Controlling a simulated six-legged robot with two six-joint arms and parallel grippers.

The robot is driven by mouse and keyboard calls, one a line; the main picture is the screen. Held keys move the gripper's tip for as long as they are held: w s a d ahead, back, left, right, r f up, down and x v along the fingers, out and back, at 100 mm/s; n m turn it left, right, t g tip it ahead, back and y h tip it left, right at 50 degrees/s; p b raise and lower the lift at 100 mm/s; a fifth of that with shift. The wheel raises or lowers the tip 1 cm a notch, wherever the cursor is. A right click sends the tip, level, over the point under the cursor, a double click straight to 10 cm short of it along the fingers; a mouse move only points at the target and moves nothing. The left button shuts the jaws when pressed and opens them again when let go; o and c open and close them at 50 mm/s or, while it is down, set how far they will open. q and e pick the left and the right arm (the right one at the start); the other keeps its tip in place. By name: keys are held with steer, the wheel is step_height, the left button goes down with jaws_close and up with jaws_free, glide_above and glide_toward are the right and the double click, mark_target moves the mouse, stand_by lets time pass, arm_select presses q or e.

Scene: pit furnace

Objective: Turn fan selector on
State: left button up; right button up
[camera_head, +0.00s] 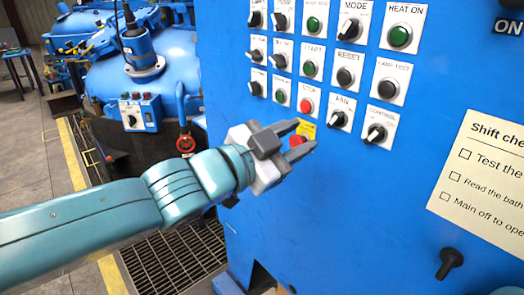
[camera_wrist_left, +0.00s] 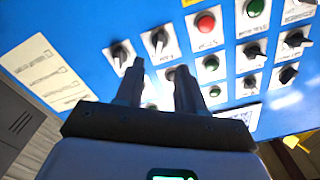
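The fan selector (camera_head: 337,119) is a black rotary knob on a white plate labelled FAN, on the blue panel in the head view, right of the red stop button (camera_head: 305,105). Its pale pointer end appears to face lower left. In the left wrist view the panel is upside down, and the fan knob (camera_wrist_left: 159,39) lies just beyond the fingertips. My left gripper (camera_head: 305,137) is open and empty, with its two fingers apart, left of and below the fan knob in the head view. No contact with the knob shows. My right gripper is not in view.
The control knob (camera_head: 375,133) sits close right of the fan knob. A red button on a yellow plate (camera_head: 307,128) is partly behind my fingers. Several other buttons and knobs fill the panel above. A shift checklist (camera_head: 484,180) hangs at right.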

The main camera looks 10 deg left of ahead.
arm_select(q)
steer(key=p+v, duration=0.1)
steer(key=v, duration=0.7)
